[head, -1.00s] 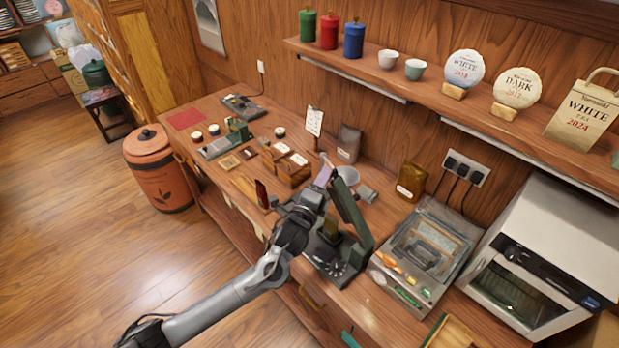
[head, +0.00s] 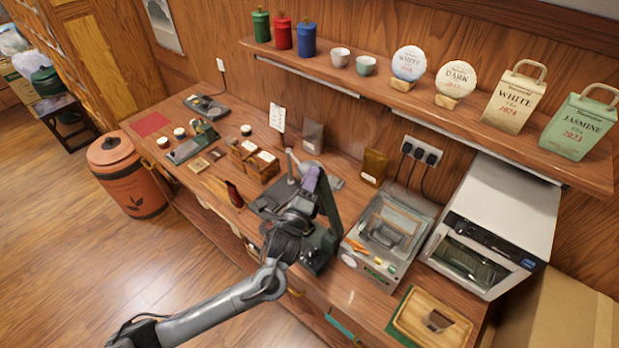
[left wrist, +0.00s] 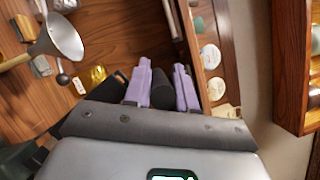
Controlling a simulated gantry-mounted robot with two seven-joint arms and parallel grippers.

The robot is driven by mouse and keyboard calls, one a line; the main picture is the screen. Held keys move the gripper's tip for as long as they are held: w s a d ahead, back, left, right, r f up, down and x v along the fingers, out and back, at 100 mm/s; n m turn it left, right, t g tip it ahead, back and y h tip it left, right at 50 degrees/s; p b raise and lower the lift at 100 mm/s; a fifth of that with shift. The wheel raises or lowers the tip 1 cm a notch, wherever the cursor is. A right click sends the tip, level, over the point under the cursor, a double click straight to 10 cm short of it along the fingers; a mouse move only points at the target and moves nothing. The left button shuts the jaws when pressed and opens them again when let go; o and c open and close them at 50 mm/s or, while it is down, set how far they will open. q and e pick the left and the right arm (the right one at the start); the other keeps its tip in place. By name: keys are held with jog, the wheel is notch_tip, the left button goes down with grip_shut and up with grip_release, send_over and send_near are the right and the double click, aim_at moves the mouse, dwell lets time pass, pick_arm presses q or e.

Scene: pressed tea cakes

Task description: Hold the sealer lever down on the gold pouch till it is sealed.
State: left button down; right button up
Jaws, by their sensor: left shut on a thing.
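The dark green sealer (head: 318,252) stands near the counter's front edge. Its lever (head: 331,206) is raised and tilted. My left gripper (head: 309,177), with purple fingertips, is at the upper end of the lever. In the left wrist view its fingers (left wrist: 162,72) are closed around a dark cylinder, which looks like the lever handle (left wrist: 163,92). A gold pouch (head: 376,160) with a white label stands upright at the wall, apart from the gripper. My arm hides much of the sealer's base, so I cannot tell what lies in its jaw. My right gripper is out of view.
A clear-lidded machine (head: 385,235) stands right of the sealer, then a white oven (head: 495,225). A wooden tray (head: 425,325) lies at the front right. A funnel (left wrist: 55,40) shows in the left wrist view. The shelf (head: 400,85) runs above the counter.

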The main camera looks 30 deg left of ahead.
pick_arm(q)
jog(key=shift+d+f, duration=0.1)
jog(key=shift+f, duration=0.1)
jog(key=c, duration=1.1)
grip_release()
jog(key=shift+c, duration=0.2)
jog(key=shift+o, duration=0.6)
jog(key=shift+f, duration=0.2)
jog(key=shift+s+d+f, duration=0.15)
jog(key=shift+s+d, duration=0.05)
jog(key=shift+s, duration=0.4)
jog(key=a+r+b+v, duration=0.1)
jog(key=v, duration=0.8)
jog(key=shift+s+d, duration=0.2)
jog(key=shift+s, duration=0.1)
